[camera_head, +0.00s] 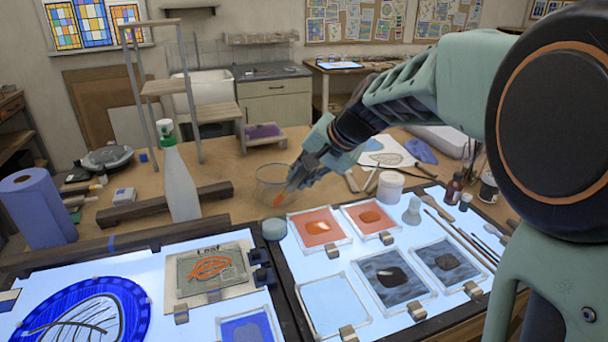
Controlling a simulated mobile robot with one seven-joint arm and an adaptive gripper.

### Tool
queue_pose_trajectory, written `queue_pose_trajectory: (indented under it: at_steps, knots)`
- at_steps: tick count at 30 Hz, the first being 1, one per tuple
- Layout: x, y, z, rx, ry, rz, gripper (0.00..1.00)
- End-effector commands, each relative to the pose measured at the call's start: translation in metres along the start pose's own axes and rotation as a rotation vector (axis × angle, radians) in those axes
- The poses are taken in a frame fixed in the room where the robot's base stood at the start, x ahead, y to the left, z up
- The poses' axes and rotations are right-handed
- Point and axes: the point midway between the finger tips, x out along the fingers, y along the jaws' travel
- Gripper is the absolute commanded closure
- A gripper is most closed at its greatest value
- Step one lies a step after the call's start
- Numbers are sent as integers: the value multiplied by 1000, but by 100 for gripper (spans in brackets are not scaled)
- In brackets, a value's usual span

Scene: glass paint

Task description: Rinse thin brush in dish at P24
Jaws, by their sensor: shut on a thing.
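My gripper (299,176) points down and left, shut on the thin brush (287,190). Only a short lower part of the brush shows, with an orange tip; the rest is hidden by the gripper. A clear glass dish (262,184) stands on the wooden table behind the light panels. The brush tip overlaps the dish's right side in the picture. I cannot tell whether the tip is inside the dish or in front of it. Any liquid in the dish is hard to make out.
A small round grey-green pot (274,229) stands in front of the dish. Framed orange glass panes (319,227) lie on the lit panel nearby. A white bottle (179,180) stands to the left.

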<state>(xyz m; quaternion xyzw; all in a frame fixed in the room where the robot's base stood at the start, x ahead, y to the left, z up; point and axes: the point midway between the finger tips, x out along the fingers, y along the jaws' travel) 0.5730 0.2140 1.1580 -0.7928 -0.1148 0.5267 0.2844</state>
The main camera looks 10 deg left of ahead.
Motion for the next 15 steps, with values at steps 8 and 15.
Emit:
queue_pose_trajectory:
  at_steps: [8, 15]
  knots:
    - [23, 18, 9, 1, -1, 1, 100]
    - [46, 28, 17, -1, 0, -1, 100]
